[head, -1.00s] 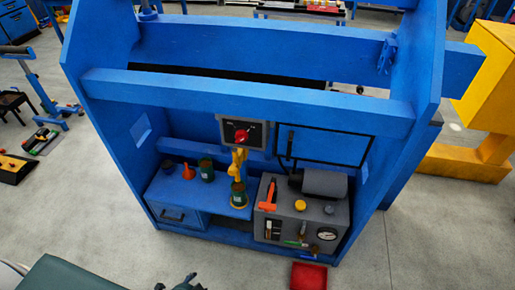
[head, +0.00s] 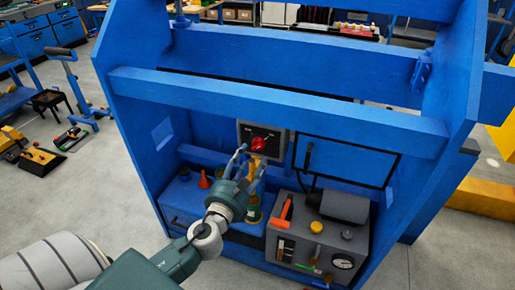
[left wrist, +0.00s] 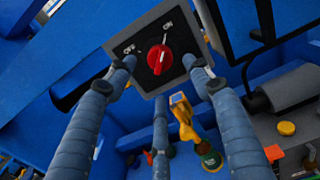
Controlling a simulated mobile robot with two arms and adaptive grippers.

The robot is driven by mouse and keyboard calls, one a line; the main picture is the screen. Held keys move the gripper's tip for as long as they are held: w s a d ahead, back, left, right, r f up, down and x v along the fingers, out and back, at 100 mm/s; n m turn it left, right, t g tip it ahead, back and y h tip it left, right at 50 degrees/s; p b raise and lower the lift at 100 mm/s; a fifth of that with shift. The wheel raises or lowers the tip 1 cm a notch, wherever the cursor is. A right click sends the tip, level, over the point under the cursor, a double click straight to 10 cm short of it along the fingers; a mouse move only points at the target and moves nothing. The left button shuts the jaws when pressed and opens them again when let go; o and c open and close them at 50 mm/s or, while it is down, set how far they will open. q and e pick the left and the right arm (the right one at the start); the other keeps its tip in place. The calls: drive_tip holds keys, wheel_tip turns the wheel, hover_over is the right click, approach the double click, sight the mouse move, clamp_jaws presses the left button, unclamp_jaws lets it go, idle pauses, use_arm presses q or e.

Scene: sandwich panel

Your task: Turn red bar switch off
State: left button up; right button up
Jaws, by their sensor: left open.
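The red bar switch (head: 258,144) sits on a small grey box (head: 243,131) with a dark face, in the middle of the blue frame. In the left wrist view the red bar switch (left wrist: 159,59) has the OFF label to its left and the ON label above right; its pale mark seems to point up toward ON. My left gripper (head: 253,160) is open and empty just below and in front of the switch. In the left wrist view its fingers (left wrist: 160,80) spread either side of the switch, apparently without touching the red bar. My right gripper is not in view.
A blue crossbeam (head: 270,110) runs above the switch box. A dark-edged blue panel (head: 345,160) is to its right. Below are a yellow object (left wrist: 184,116), a green bottle (left wrist: 211,158) and a grey unit (head: 330,240) with a gauge.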

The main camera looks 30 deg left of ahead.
sight(256, 149)
use_arm(q)
drive_tip(key=x, duration=0.6)
drive_tip(key=shift+p, duration=0.3)
drive_tip(key=shift+d, duration=0.1)
drive_tip(key=c, duration=1.2)
drive_tip(key=shift+o, duration=0.2)
